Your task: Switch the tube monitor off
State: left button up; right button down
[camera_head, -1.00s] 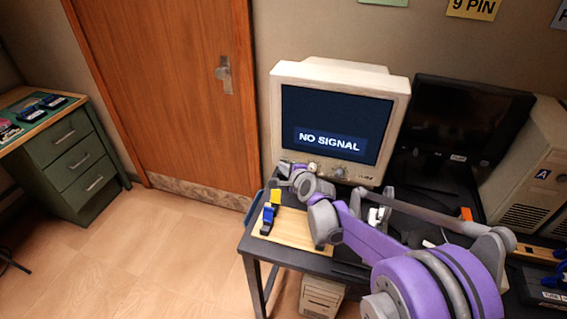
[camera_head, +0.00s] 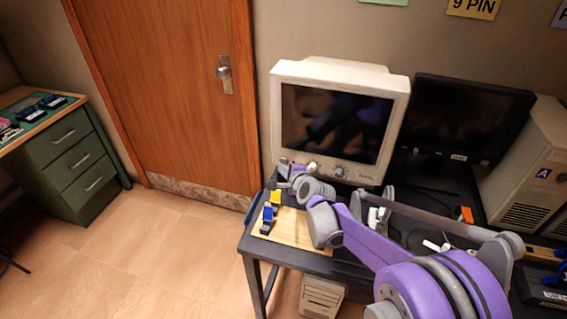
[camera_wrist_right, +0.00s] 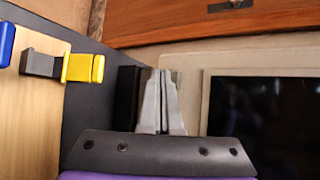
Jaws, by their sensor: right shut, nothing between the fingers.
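The tube monitor (camera_head: 340,72) is a beige box on the dark desk in the head view. Its screen is dark and shows only a reflection of my arm. In the right wrist view its beige frame and black screen (camera_wrist_right: 262,115) fill the right side. My right gripper (camera_head: 284,168) is at the monitor's lower left front corner in the head view. In the right wrist view its two fingers (camera_wrist_right: 161,85) are closed together with nothing between them, close to the monitor's frame. I cannot tell whether they touch it. The button under the fingers is hidden. My left gripper is not in view.
A wooden board (camera_head: 290,232) with blue and yellow connectors (camera_head: 271,208) lies at the desk's left front. A black flat monitor (camera_head: 465,115) and a beige computer tower (camera_head: 530,170) stand to the right. A green drawer cabinet (camera_head: 75,155) is far left, with open floor between.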

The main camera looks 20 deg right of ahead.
jog(key=shift+s+a+b, duration=0.25)
jog(key=shift+s+a, duration=0.3)
jog(key=shift+s, duration=0.25)
jog(key=shift+s+a+b, duration=0.25)
jog(key=shift+s+a, duration=0.35)
jog(key=shift+s, duration=0.25)
jog(key=shift+s+a+b, duration=0.25)
jog(key=shift+s+a, duration=0.3)
jog(key=shift+s, duration=0.25)
